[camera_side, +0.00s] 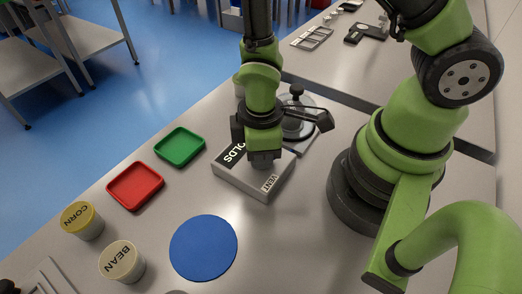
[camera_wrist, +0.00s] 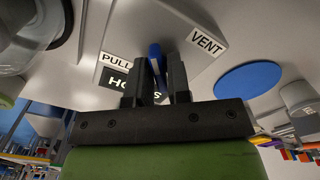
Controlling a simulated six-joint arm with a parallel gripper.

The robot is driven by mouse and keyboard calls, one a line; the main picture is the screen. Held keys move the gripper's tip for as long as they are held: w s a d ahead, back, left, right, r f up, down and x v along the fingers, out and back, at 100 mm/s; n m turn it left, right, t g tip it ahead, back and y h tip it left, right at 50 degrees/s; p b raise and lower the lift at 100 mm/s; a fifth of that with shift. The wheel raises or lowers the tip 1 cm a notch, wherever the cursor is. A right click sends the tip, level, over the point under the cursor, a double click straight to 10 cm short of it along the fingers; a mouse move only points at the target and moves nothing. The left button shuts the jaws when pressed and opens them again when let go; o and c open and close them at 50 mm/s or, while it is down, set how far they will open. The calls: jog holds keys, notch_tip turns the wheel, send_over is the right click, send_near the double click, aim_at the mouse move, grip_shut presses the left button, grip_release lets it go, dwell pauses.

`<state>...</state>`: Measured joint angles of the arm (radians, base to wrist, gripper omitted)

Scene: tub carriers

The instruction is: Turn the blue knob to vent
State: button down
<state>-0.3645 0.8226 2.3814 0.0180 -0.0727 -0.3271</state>
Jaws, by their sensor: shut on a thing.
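A light grey box (camera_side: 240,184) stands on the bench in the middle of the side view, with a VENT label (camera_side: 270,183) on its right part and a dark HOLDS label at its left. In the wrist view the box top shows labels PULL (camera_wrist: 117,61), VENT (camera_wrist: 207,41) and HOLDS, partly hidden. The blue knob (camera_wrist: 155,51) lies between my gripper's fingers (camera_wrist: 156,76), its blue end toward the gap between PULL and VENT. My gripper (camera_side: 263,158) points down over the box, shut on the knob. In the side view the knob is hidden.
A round clear-and-metal device with a black knob (camera_side: 297,91) stands just behind the box. A green tray (camera_side: 180,146), red tray (camera_side: 136,185), CORN tub (camera_side: 83,221), BEAN tub (camera_side: 122,262) and blue disc (camera_side: 204,247) lie left and in front. Bare bench surrounds the box's front.

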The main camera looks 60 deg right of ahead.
jog(key=m, duration=0.4)
jog(key=shift+m, duration=0.3)
jog(key=shift+d+m, duration=0.1)
jog(key=shift+m, duration=1.6)
jog(key=c, duration=1.1)
grip_release()
notch_tip(320, 180, up, 10)
